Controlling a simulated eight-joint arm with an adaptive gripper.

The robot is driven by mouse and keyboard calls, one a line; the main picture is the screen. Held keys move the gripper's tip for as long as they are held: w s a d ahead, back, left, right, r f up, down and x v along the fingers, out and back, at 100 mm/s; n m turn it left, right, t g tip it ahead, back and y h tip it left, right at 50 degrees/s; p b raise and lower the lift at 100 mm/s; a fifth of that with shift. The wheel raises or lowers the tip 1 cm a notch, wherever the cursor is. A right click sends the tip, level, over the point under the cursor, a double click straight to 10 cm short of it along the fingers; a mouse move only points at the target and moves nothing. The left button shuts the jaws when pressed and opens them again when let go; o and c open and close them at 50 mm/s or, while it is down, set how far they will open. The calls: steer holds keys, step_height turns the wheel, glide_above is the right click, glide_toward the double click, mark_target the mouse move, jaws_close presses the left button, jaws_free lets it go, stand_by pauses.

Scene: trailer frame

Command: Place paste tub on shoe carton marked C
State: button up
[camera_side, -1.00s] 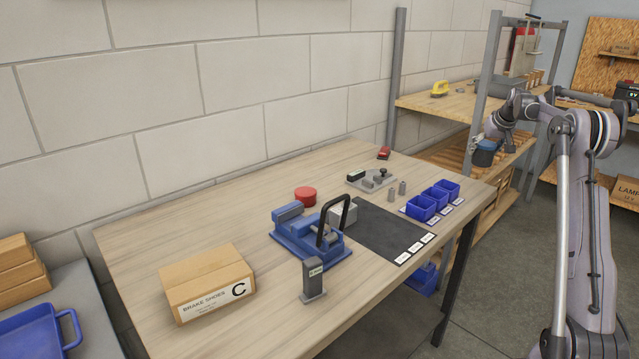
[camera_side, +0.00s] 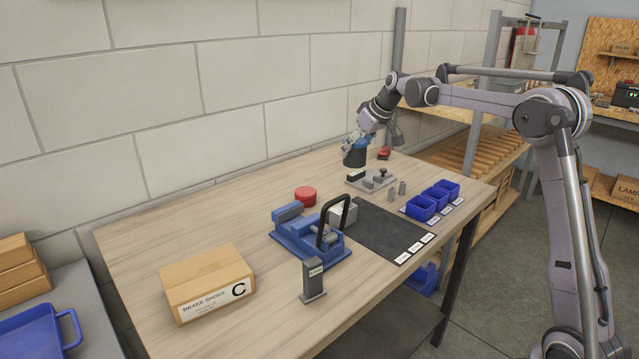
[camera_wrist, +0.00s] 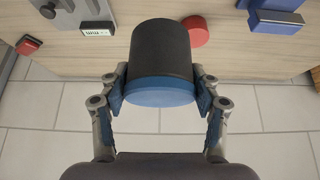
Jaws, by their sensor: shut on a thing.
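The paste tub is a dark cylinder with a blue lid (camera_wrist: 160,60). My gripper (camera_wrist: 160,97) is shut on it around the lid, one finger on each side, in the wrist view. In the side view the tub (camera_side: 355,157) hangs from my gripper (camera_side: 356,142) over the far end of the workbench; the gap beneath it is hard to judge. The shoe carton marked C (camera_side: 207,280) is a closed brown box labelled "BRAKE SHOES" at the near left of the bench. Its top is bare.
Blue bins (camera_side: 435,200) and a dark mat (camera_side: 380,228) are at right. The bench's back left is clear.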

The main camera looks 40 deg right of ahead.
steer(key=a+r+n+y, duration=0.2)
steer(key=a+n, duration=0.2)
steer(key=a, duration=1.6)
steer(key=n+g+y, duration=0.1)
steer(key=n+y, duration=0.1)
steer(key=n, duration=0.2)
glide_above(204, 271)
step_height(204, 271, down, 6)
steer(key=shift+f, duration=2.2)
steer(key=shift+f, duration=0.15)
steer(key=o, duration=1.4)
steer(key=shift+c, duration=0.2)
